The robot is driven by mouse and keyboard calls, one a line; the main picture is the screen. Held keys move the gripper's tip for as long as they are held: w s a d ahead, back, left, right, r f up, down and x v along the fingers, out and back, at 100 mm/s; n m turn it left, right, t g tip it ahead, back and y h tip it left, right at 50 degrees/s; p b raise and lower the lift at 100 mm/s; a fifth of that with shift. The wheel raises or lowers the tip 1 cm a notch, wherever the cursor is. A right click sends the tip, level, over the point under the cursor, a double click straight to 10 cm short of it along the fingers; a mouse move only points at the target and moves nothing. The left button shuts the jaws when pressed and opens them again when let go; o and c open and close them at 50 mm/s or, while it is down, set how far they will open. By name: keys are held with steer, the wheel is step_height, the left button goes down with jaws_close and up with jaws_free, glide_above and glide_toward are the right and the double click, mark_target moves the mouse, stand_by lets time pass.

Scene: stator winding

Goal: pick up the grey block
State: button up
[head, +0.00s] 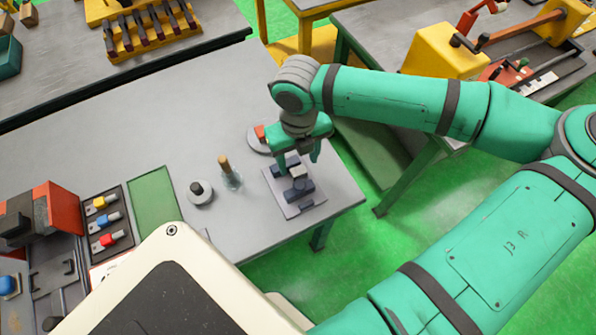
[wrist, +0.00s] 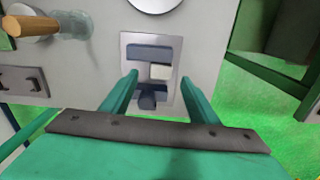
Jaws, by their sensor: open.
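A light grey plate (head: 311,204) lies near the right end of the grey table, and it also shows in the wrist view (wrist: 171,44). On it sit dark blue-grey pieces (wrist: 149,53) and a small pale grey block (wrist: 160,72). The pale block also shows in the head view (head: 298,171). My gripper (head: 298,160) points down over the plate, open and empty. In the wrist view, its two green fingers (wrist: 160,79) stand on either side of the pale block. I cannot tell how far above it the fingertips are.
A round disc with an orange piece (head: 260,134) lies behind the gripper. A wooden-handled tool (head: 225,167) stands upright left of the plate, with a round grey part (head: 200,190) beside it. A green mat (head: 153,207) lies further left. The table's right edge is close.

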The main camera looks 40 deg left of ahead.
mark_target(299, 171)
steer(key=shift+f, duration=2.3)
steer(key=shift+w, duration=0.1)
steer(key=c, duration=1.2)
steer(key=shift+c, duration=0.2)
steer(key=shift+r, duration=0.15)
step_height(299, 171, up, 8)
steer(key=shift+r, duration=0.25)
steer(key=shift+s+a, duration=0.15)
steer(key=shift+s, duration=0.3)
steer(key=shift+n, duration=0.3)
steer(key=shift+s+a+f, duration=0.1)
steer(key=shift+s+f, duration=0.1)
steer(key=shift+f, duration=0.45)
steer(key=shift+s+a+f, duration=0.1)
steer(key=shift+s+f, duration=0.15)
steer(key=shift+f, duration=0.35)
steer(key=shift+s+f, duration=0.2)
steer(key=shift+f, duration=0.45)
